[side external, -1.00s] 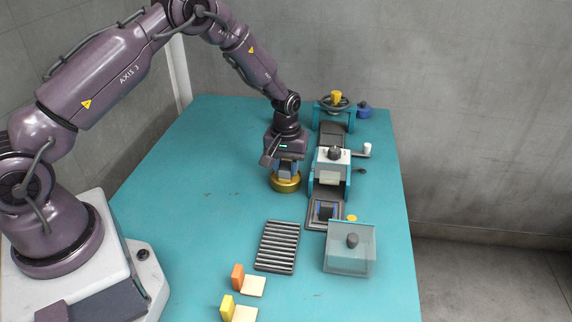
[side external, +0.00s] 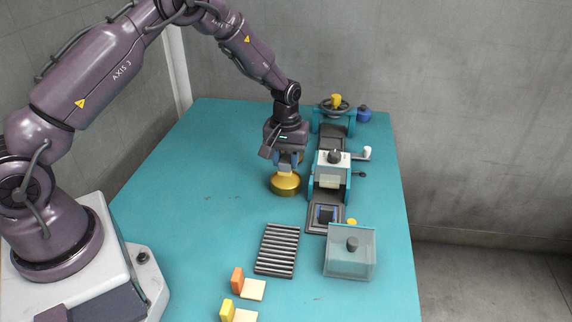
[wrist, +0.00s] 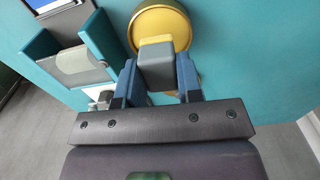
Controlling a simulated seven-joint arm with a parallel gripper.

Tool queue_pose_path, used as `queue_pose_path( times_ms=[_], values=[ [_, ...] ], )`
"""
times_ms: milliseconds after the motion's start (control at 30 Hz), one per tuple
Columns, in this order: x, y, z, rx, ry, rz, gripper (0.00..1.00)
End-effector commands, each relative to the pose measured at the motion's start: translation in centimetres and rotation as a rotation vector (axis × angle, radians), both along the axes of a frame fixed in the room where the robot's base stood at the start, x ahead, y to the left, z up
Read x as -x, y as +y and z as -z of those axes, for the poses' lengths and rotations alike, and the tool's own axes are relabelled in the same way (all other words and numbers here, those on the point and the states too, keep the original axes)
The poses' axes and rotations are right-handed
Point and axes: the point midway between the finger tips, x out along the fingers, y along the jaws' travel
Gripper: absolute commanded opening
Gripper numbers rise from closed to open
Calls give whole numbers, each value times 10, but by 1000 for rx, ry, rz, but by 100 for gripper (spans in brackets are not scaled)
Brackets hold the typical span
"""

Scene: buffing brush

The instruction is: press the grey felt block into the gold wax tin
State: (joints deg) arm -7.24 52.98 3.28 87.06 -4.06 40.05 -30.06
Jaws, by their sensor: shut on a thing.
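My gripper (side external: 288,163) is just above the gold wax tin (side external: 285,186), which stands on the teal table left of the machine. In the wrist view its two blue fingers (wrist: 157,82) are shut on the grey felt block (wrist: 157,66) from both sides. The far end of the block carries a yellowish band. The tin also shows in the wrist view (wrist: 172,18), beyond the block and partly hidden by it. In the side view a gold-coloured part shows between fingers and tin. I cannot tell whether block and tin touch.
The teal machine (side external: 331,170) with a crank and a dark track stands close right of the tin. A dark slatted rack (side external: 277,249), a clear box (side external: 349,258), and orange (side external: 238,279) and yellow (side external: 227,309) blocks are at the front. The table's left side is clear.

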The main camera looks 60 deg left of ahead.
Motion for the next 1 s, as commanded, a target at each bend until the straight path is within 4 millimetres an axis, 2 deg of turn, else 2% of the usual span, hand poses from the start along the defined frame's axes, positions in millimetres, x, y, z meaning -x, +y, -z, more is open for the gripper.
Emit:
queue_pose_path(
  times_ms=[433,1000],
  values=[
    [0,0,-34,0,0,0,12],
    [0,0,-37,0,0,0,12]
  ],
)
